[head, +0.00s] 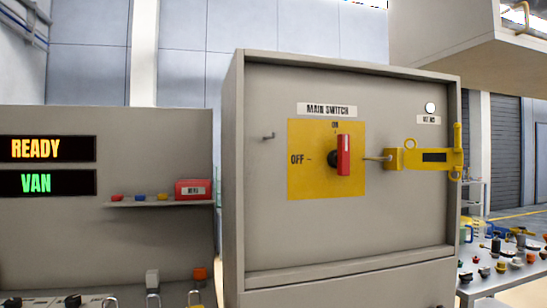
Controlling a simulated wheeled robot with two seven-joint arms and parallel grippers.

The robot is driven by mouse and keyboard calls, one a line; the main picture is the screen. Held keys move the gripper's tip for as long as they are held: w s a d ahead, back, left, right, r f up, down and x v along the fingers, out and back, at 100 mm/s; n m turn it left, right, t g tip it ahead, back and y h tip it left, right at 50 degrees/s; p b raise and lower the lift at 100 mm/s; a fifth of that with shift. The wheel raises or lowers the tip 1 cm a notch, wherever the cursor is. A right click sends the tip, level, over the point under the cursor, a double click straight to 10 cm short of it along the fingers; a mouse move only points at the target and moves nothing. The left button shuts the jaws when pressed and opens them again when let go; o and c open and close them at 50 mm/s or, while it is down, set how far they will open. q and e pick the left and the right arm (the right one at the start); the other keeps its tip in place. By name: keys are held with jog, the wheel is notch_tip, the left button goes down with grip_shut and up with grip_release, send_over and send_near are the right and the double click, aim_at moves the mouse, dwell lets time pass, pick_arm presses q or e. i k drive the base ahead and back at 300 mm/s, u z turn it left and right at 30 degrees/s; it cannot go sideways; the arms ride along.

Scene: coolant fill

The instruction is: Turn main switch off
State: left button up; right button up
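The main switch is a red handle (343,155) on a yellow plate (311,180), on the front of a grey cabinet (270,225). The handle stands upright and lines up with the ON mark above it. The OFF mark (297,160) is to its left. A MAIN SWITCH label (327,109) sits above the plate. Neither of my grippers shows in the head view.
A yellow hasp-like bar (435,158) is mounted right of the switch, its rod end near the plate. A peg (268,136) sticks out on the left. A small shelf (160,204) with a red box (194,189) and padlocks (195,295) are left. A cluttered table (505,280) is right.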

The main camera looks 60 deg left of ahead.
aim_at(340, 158)
jog(key=u, duration=1.4)
jog(key=k, duration=0.25)
jog(key=u, duration=0.75)
jog(key=i, duration=1.2)
jog(key=z, duration=0.85)
